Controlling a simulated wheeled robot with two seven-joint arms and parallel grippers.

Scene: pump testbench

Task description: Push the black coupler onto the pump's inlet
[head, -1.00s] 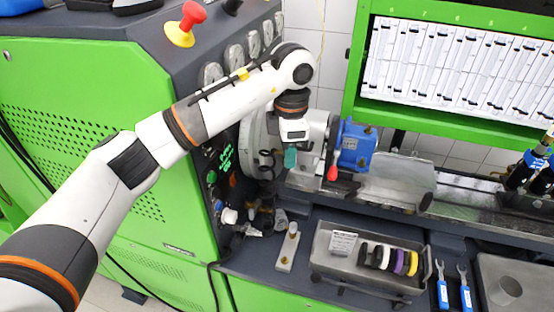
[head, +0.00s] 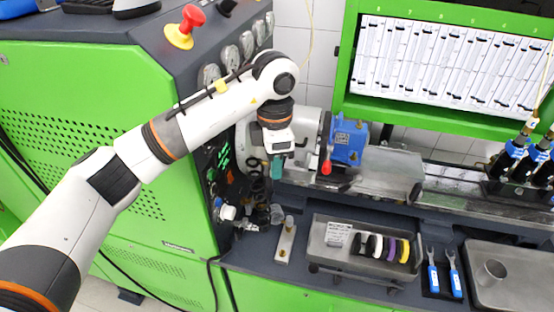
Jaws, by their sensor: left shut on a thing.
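The blue pump (head: 350,141) is mounted on the bench at the centre, with a small red part at its lower left. Its inlet is too small to make out. My left gripper (head: 277,169) points down with teal fingers, to the left of the pump and apart from it, in front of the grey machine housing. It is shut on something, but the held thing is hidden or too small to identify. I cannot make out the black coupler for certain. My right gripper is not in view.
A grey tray (head: 318,262) with black, white, purple and yellow rings stands below the pump. Two blue-handled wrenches (head: 433,279) lie to its right. Dark hoses (head: 255,185) hang beside my left gripper. Black-and-blue fittings (head: 510,155) stand at the right.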

